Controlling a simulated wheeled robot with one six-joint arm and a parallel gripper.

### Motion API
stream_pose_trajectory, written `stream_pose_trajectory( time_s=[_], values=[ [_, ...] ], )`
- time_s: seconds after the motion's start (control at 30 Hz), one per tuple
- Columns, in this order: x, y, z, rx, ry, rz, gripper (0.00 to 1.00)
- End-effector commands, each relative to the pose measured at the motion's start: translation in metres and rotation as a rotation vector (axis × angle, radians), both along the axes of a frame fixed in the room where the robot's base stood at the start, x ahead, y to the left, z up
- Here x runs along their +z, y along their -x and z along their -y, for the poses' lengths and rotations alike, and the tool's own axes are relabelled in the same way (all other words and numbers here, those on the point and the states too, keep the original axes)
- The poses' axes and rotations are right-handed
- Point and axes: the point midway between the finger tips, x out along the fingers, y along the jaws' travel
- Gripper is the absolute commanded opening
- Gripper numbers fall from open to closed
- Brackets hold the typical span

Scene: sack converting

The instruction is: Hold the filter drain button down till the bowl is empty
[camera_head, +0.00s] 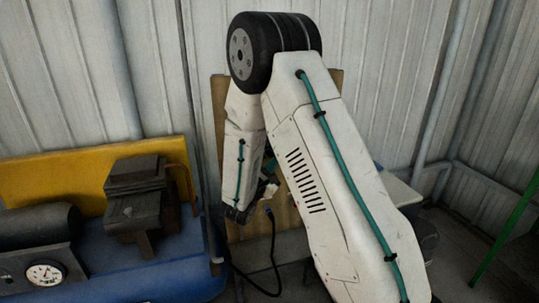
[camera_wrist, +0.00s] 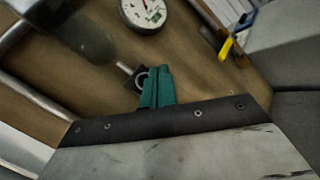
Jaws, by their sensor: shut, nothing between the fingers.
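In the wrist view, my gripper (camera_wrist: 158,72) shows as teal fingers closed together, with nothing held. The filter bowl (camera_wrist: 88,38) looks like the smoky, rounded body at the upper left. Its liquid level cannot be made out. In the head view, my arm hides most of the filter, and the fingers are not clear.
A round dial gauge (camera_wrist: 144,12) is above the fingers in the wrist view. A yellow handle (camera_wrist: 226,49) is at the right. Behind is a brown board (camera_head: 219,100).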

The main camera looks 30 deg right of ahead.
Motion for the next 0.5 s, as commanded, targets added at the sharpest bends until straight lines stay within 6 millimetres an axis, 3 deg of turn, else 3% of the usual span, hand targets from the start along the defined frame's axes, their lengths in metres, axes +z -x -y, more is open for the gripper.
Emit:
stream_pose_trajectory(
  time_s=[0.2, 0.5],
  values=[
    [0.000, 0.020, -0.006, 0.001, 0.000, 0.000, 0.00],
    [0.000, 0.024, -0.007, 0.001, 0.000, 0.001, 0.00]
  ],
)
